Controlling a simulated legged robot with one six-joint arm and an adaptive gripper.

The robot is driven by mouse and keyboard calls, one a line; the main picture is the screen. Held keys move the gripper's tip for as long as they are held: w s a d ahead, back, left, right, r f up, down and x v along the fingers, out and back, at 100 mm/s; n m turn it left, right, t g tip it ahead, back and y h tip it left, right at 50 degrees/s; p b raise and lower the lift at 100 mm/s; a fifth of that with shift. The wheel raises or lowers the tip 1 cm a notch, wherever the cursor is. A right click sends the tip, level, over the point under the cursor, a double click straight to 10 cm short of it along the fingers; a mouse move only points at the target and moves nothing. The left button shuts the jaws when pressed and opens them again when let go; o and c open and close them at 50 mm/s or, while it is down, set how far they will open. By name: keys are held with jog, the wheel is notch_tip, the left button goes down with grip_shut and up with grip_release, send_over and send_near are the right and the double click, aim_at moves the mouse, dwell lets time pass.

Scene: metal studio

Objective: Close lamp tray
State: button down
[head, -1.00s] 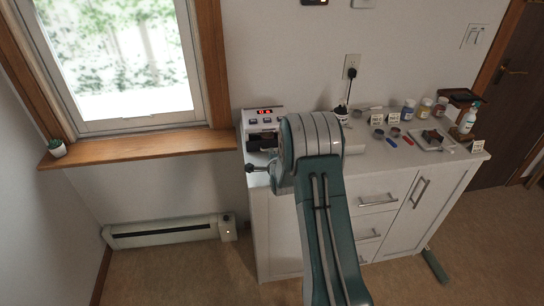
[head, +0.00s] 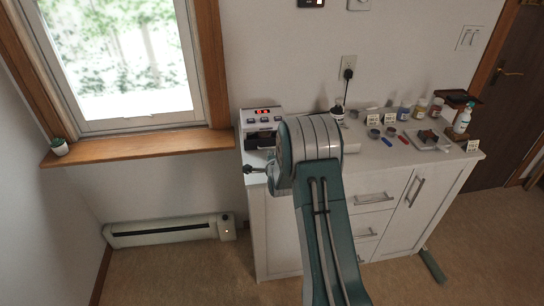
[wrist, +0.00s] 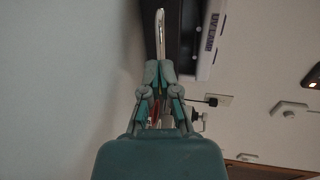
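The lamp (head: 263,117), a white box with a red lit display and buttons, stands at the left end of the white cabinet. Its dark front opening (head: 258,141) is partly covered by my arm. In the wrist view the lamp's white side (wrist: 209,42) bears the letters "UV LAMP", with a dark part (wrist: 184,35) beside it. My gripper (wrist: 160,66) has its fingertips together. A narrow pale strip (wrist: 160,30), perhaps the tray's edge, extends past the tips; I cannot tell whether it is gripped.
On the cabinet top to the right are a dark bottle (head: 338,111), small jars (head: 405,111) and a white tray (head: 428,140) with brown pieces. A window sill (head: 140,146) lies left of the cabinet. A low heater (head: 170,231) stands along the wall. The floor in front is clear.

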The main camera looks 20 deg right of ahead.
jog(key=v, duration=0.2)
jog(key=shift+s+a, duration=0.2)
jog(key=shift+s, duration=0.05)
jog(key=v, duration=0.8)
jog(key=s+a+r+n+g+y, duration=0.1)
jog(key=s+a+r+n+g, duration=0.1)
jog(key=s+a+r+n, duration=0.4)
jog(key=s+a+r+n+g+y, duration=0.1)
jog(key=s+a+r+n+g, duration=0.2)
jog(key=r, duration=0.5)
jog(key=s+a+r+n+g+y, duration=0.1)
jog(key=s+n, duration=0.5)
jog(key=s, duration=0.6)
jog(key=s+a+r+n+g+y, duration=0.1)
jog(key=s+a+r+n+g, duration=0.2)
jog(key=s, duration=1)
jog(key=a+r+n, duration=0.1)
jog(key=a+n, duration=0.1)
jog(key=n, duration=0.1)
jog(key=shift+a+r, duration=0.35)
jog(key=shift+a, duration=0.05)
